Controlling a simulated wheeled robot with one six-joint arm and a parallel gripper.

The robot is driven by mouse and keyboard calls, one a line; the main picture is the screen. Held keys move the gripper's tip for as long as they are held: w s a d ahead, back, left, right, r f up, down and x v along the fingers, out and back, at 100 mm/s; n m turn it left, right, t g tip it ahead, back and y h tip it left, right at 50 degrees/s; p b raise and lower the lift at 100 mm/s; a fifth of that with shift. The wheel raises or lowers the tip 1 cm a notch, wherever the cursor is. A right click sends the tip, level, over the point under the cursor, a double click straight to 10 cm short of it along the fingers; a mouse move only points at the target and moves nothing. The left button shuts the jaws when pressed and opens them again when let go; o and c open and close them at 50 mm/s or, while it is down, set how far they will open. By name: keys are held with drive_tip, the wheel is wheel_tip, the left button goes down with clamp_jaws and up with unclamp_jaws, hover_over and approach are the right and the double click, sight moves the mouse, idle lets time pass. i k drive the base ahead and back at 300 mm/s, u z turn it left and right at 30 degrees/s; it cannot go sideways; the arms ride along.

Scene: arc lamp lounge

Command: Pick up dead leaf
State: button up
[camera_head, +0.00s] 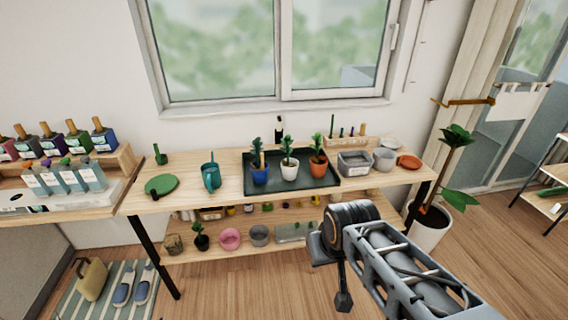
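A tan, dry-looking leaf (257,159) shows on the plant in the blue pot (260,176), at the left of the dark tray (319,184). It is small, and I cannot tell for certain that it is the dead leaf. A white pot (289,171) and an orange pot (318,164) with green plants stand beside it on the tray. My arm reaches in from the lower right, in front of the table. The dark end part of my gripper (343,300) hangs low, well apart from the plants. Its fingers are too unclear to show whether they are open.
Pots stand on the lower shelf. A large potted plant (430,226) stands right of the table.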

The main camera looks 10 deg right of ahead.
sight(289, 173)
drive_tip(key=u, duration=0.5)
drive_tip(key=k, duration=0.6)
drive_tip(key=z, duration=0.2)
drive_tip(key=i, duration=0.6)
drive_tip(key=z, duration=0.6)
drive_tip(key=i, duration=0.75)
drive_tip(key=u, duration=0.85)
drive_tip(key=i, duration=0.6)
drive_tip(key=u, duration=0.75)
